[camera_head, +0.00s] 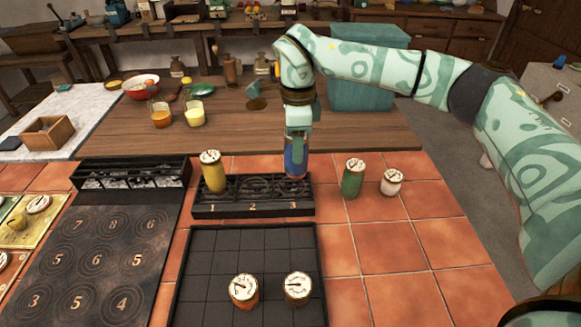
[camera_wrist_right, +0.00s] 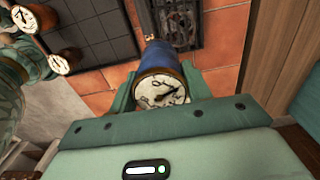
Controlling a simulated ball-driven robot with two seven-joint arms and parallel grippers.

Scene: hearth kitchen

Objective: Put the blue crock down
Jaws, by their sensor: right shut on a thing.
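The blue crock (camera_head: 295,160) is upright in the jaws of my right gripper (camera_head: 297,136), at the place marked 3 on the black rack (camera_head: 250,211). Its base is at the rack's top; I cannot tell whether it touches. In the right wrist view the crock (camera_wrist_right: 164,60) shows its dial lid between the two fingers of the gripper (camera_wrist_right: 160,85). Place 2 is empty. My left gripper is not in view.
A green crock (camera_head: 352,180) and a small white crock (camera_head: 391,182) stand right of the rack. Two crocks with dial lids stand on the black gridded tray (camera_head: 250,250) in front. Behind lies the wooden board (camera_head: 370,130) with a teal box (camera_head: 366,80).

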